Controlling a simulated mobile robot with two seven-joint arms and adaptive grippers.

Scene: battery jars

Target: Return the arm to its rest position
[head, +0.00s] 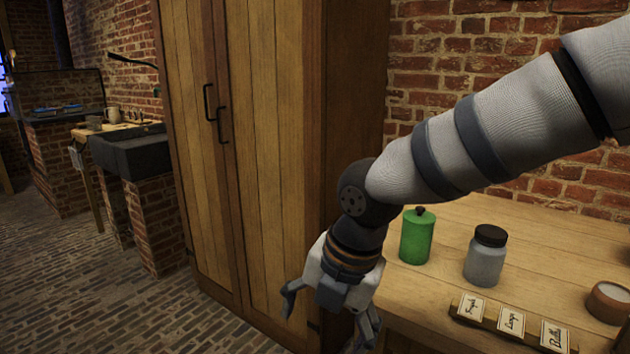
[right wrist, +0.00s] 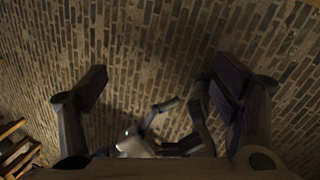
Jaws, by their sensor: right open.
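My right arm comes in from the right in the head view and reaches across the wooden table (head: 548,232). My right gripper (head: 330,322) hangs at the table's left end, pointing down, in front of the wooden cupboard. Its fingers are spread and nothing is between them. In the right wrist view the same gripper (right wrist: 160,88) is open and empty above the brick floor (right wrist: 150,50). A grey shape shows low between the fingers there; I cannot tell what it is. My left gripper cannot be made out in either view.
A green lidded jar (head: 417,238) and a grey jar with a black lid (head: 486,260) stand on the table near my forearm. A wooden strip with three label cards (head: 510,322) lies in front. A round pot (head: 607,303) stands at right. The tall cupboard (head: 265,150) is close behind my gripper.

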